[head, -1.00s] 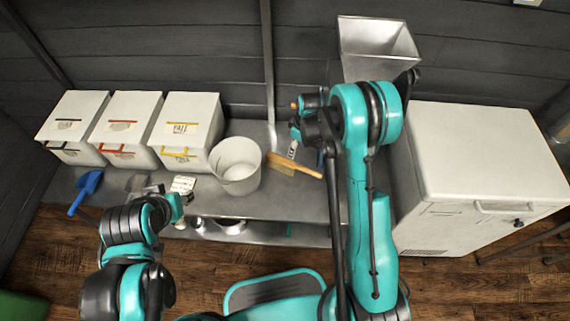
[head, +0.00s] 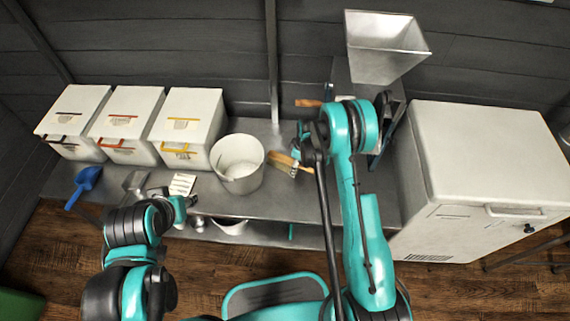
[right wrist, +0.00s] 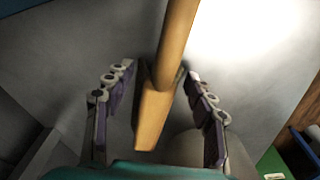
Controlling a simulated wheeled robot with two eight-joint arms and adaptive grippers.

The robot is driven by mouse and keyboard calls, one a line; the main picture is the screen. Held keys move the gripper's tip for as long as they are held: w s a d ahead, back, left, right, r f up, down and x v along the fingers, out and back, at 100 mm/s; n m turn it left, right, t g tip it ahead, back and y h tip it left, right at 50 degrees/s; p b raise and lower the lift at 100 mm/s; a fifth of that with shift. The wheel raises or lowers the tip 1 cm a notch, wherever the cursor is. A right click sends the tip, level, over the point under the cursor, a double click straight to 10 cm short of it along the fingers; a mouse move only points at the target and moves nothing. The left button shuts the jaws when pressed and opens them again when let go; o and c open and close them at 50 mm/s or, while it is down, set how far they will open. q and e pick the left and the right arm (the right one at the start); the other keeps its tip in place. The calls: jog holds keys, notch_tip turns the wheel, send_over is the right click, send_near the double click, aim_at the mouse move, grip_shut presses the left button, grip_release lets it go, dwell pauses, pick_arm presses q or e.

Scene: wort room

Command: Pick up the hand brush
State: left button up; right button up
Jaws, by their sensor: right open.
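The hand brush (head: 281,158) lies on the metal bench, right of the white bucket, with its wooden back and pale bristles showing. In the right wrist view, my right gripper (right wrist: 158,76) is open. The brush's wooden body (right wrist: 154,112) runs lengthwise between the two fingers, with gaps at both sides. My left gripper (head: 184,203) is over the bench's front edge, away from the brush; its jaws are too small to read.
The white bucket (head: 237,183) stands just left of the brush. Three white bins (head: 187,130), a blue scoop (head: 84,183), a metal scoop (head: 135,182) and a paper card (head: 182,184) are farther left. A hopper mill (head: 384,57) stands behind my right arm, beside a white chest (head: 485,150).

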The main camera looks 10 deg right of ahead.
jog(key=shift+r, duration=0.15)
jog(key=shift+c, duration=1.2)
grip_shut()
notch_tip(320, 180, up, 10)
jog(key=p, duration=0.4)
